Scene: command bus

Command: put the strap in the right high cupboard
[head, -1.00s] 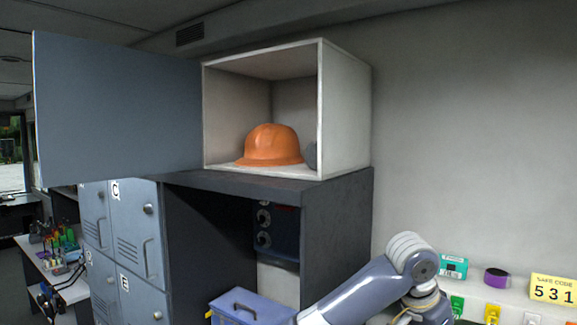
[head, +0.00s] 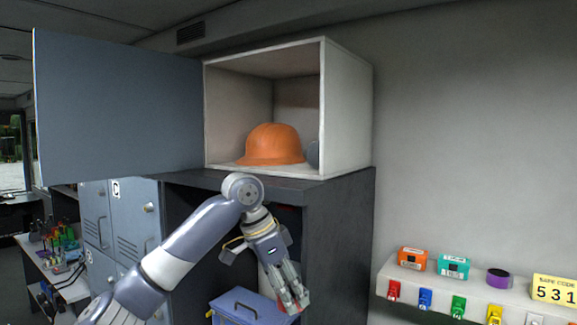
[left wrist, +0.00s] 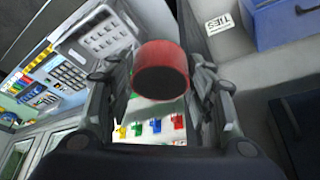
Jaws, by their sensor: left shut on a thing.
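A red round roll, which looks like the strap (left wrist: 161,73), sits between the fingers of my left gripper (left wrist: 160,85) in the left wrist view. In the head view my left gripper (head: 292,301) points down in front of the dark cabinet, with a bit of red at its fingertips. It is shut on the roll. The high cupboard (head: 346,115) is an open white box on top of the cabinet, above my gripper. Its grey door (head: 115,110) is swung open to the left. My right gripper is not in view.
An orange hard hat (head: 272,145) and a partly hidden grey round thing (head: 312,154) are in the cupboard. A blue toolbox (head: 245,304) is below, near my gripper. A wall shelf (head: 455,292) with small boxes and a purple roll (head: 498,279) is at right.

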